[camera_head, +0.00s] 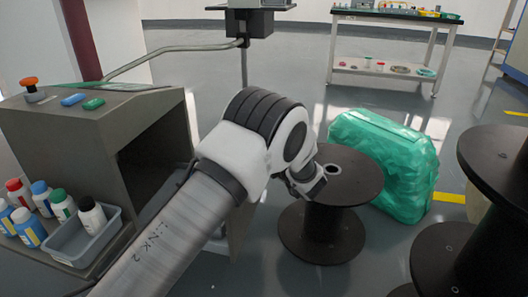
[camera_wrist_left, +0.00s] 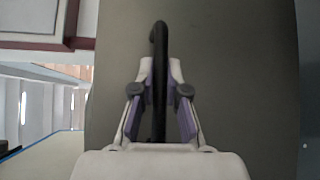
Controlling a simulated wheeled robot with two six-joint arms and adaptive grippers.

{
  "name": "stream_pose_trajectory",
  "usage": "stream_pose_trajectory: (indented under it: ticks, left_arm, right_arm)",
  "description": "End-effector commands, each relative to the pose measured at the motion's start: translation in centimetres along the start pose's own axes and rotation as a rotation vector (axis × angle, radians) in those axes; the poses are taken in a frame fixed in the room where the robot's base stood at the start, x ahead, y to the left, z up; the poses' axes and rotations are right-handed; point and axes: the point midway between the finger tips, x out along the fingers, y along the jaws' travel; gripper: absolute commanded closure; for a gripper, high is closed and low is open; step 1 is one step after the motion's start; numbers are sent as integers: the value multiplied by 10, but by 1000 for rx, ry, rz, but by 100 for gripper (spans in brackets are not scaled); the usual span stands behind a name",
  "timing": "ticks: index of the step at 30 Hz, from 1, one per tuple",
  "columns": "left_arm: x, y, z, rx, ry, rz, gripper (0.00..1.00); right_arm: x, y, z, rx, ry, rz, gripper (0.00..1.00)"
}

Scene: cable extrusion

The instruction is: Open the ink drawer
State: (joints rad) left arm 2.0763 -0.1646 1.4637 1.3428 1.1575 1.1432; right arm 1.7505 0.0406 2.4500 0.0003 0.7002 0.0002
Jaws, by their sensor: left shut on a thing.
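In the left wrist view my left gripper (camera_wrist_left: 161,80) is shut on a dark, bar-like handle (camera_wrist_left: 160,36). The handle runs between the two fingers in front of a plain grey-brown panel (camera_wrist_left: 235,90), which fills most of that view. I cannot tell from the panel alone how far the drawer is open. In the head view my left arm crosses the middle, and its gripper is hidden. The grey machine (camera_head: 40,130) stands at the left, partly hidden by my arm. My right gripper is not in view.
Ink bottles (camera_head: 62,206) with coloured caps stand in and beside a grey tray (camera_head: 75,240) at the lower left. A black spool (camera_head: 322,235), a green wrapped bundle (camera_head: 390,160) and more dark spools (camera_head: 495,170) stand at the right. A worktable (camera_head: 395,18) is behind.

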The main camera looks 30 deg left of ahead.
Motion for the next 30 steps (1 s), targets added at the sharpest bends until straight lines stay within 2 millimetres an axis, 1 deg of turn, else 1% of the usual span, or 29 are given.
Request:
stream_pose_trajectory:
  ticks: [1,2,3,4,11,14,17,21,24,27,30]
  left_arm:
    - [0,0,0,0,0,-1,100]
    - [0,0,0,0,0,-1,76]
    - [0,0,0,0,0,-1,62]
    - [0,0,0,0,0,-1,61]
    - [0,0,0,0,0,0,61]
    - [-4,0,0,1,-2,0,61]
    - [-18,0,1,3,-3,0,61]
    - [-47,0,1,3,-5,2,61]
    - [-64,0,1,2,-3,1,61]
    - [-74,0,0,2,0,0,61]
    - [-75,0,0,1,1,0,61]
  right_arm:
    - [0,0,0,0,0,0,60]
    - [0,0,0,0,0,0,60]
    - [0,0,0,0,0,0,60]
    - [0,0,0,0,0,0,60]
    - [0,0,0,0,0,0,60]
    - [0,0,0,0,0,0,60]
    - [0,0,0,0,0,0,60]
    - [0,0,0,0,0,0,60]
    - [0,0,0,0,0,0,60]
    - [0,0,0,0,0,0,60]
    - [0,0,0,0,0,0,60]
